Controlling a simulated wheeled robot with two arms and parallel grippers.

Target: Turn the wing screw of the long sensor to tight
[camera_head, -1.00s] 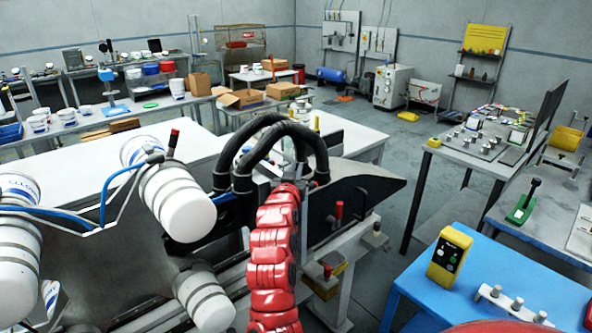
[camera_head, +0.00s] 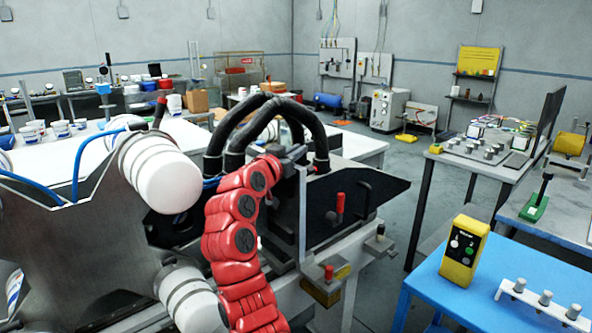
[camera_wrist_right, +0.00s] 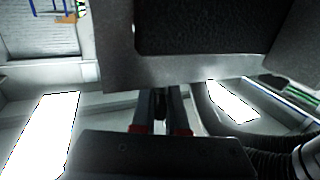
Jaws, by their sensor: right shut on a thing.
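My right arm is red and rises from the bottom of the head view. Its dark gripper (camera_head: 292,155) is at the top of an upright grey metal post (camera_head: 302,205), beside thick black hoses. In the right wrist view the dark fingers (camera_wrist_right: 161,118), with red parts at their base, are shut on a small dark piece beneath a large grey block (camera_wrist_right: 215,70) with a dark panel. The fingers mostly hide that piece, and I cannot tell for sure whether it is the wing screw or which sensor it belongs to. My left gripper is not in view.
A black side plate (camera_head: 350,205) with a red-handled knob (camera_head: 339,206) is right of the post. A blue table (camera_head: 450,290) at the right holds a yellow control box (camera_head: 464,252). Black hoses (camera_head: 262,125) arch close to the gripper. The floor between the tables is clear.

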